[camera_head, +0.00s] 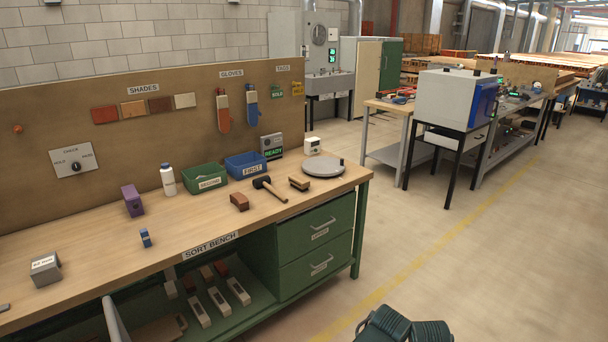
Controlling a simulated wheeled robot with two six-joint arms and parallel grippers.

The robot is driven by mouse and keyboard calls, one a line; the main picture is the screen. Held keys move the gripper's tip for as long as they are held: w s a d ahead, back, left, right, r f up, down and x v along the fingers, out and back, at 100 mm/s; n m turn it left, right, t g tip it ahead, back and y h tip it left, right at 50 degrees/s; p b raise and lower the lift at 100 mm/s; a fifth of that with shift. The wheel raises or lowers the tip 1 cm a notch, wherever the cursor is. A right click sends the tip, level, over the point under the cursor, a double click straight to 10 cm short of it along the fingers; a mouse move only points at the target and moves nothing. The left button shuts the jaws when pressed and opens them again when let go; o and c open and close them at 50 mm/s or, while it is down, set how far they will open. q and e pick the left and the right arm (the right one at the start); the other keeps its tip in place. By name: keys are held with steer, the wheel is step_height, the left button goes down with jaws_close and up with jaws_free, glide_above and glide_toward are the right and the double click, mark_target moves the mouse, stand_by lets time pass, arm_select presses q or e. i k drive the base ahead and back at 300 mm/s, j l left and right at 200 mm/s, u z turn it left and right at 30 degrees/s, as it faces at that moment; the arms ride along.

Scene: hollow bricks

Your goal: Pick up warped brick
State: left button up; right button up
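A small reddish-brown brick (239,201) lies on the wooden sort bench (200,228), left of a dark-headed mallet (270,189). It is too small to tell whether it is warped. A smaller tan and dark block (299,183) lies right of the mallet, beside a round grey plate (323,167). Several pale-and-dark and reddish pieces, such as a pale long one (219,301), lie on the green shelf under the bench. No brick is clearly marked as warped.
A green bin (203,178) and a blue bin (245,165) stand at the back of the bench. A white bottle (168,180), purple box (132,200) and grey block (45,269) stand further left. Dark green ridged objects (405,325) are at the bottom.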

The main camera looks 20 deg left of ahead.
mark_target(238, 199)
steer(key=i+j+u, duration=0.2)
steer(key=i+u, duration=0.7)
steer(key=i, duration=0.25)
